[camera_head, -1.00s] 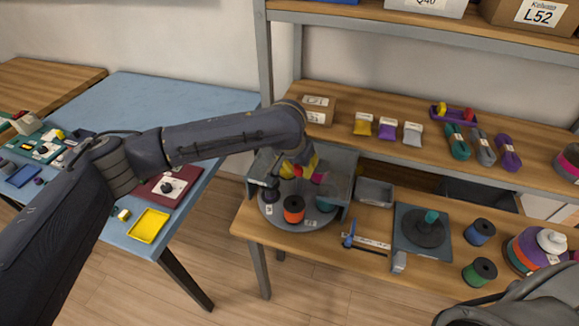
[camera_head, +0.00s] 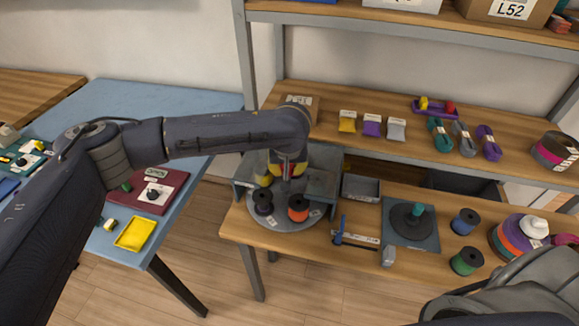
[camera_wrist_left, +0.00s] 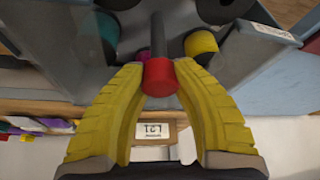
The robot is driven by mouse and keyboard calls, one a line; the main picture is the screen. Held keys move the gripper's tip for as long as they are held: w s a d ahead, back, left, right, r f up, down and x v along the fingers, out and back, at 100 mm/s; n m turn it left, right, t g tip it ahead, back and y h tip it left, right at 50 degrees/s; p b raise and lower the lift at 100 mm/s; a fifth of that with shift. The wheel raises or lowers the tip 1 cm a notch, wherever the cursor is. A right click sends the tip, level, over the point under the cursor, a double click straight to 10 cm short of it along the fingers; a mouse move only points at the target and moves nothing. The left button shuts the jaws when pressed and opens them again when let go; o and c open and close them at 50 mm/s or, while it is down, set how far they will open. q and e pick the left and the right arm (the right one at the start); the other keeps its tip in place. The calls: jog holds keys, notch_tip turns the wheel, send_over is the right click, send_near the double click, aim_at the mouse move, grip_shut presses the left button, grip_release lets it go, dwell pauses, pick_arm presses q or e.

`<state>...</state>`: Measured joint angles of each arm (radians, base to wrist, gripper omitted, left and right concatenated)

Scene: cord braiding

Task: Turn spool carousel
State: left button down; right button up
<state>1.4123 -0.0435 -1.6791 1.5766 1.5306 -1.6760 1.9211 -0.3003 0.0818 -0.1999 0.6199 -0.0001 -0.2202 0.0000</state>
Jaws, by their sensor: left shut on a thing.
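The spool carousel is a round grey turntable (camera_head: 284,224) on the lower wooden shelf, partly under a grey housing (camera_head: 322,187). A dark purple spool (camera_head: 263,203) sits at its front left and an orange spool (camera_head: 298,208) at its front right. A yellow spool (camera_wrist_left: 201,43) and a teal spool (camera_wrist_left: 108,30) show in the left wrist view. My left gripper (camera_head: 287,172) is over the carousel. Its yellow fingers are shut on the red knob (camera_wrist_left: 160,77) atop a dark post.
A grey tray (camera_head: 361,188), a blue-handled tool (camera_head: 340,232), a dark square stand (camera_head: 410,222) and loose spools (camera_head: 466,222) lie right of the carousel. The upper shelf (camera_head: 330,118) runs close behind my left gripper. A blue table (camera_head: 160,95) stands to the left.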

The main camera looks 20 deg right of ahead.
pick_arm(q)
jog(key=shift+w+d+r+n+y, duration=0.15)
jog(key=shift+n+y, duration=0.3)
jog(key=shift+n, duration=0.75)
jog(key=shift+w+a+r+n+y, duration=0.1)
jog(key=shift+n+y, duration=0.35)
jog(key=shift+n, duration=0.75)
jog(key=shift+n+y, duration=0.3)
jog(key=shift+n, duration=0.5)
jog(key=shift+f+n, duration=0.15)
jog(key=shift+n, duration=0.35)
jog(key=c, duration=1.2)
grip_release()
jog(key=shift+w, duration=0.1)
jog(key=o, duration=0.3)
jog(key=shift+f, duration=0.1)
jog(key=shift+s, duration=0.25)
jog(key=v, duration=1.2)
jog(key=shift+d, duration=0.2)
jog(key=shift+w, duration=0.1)
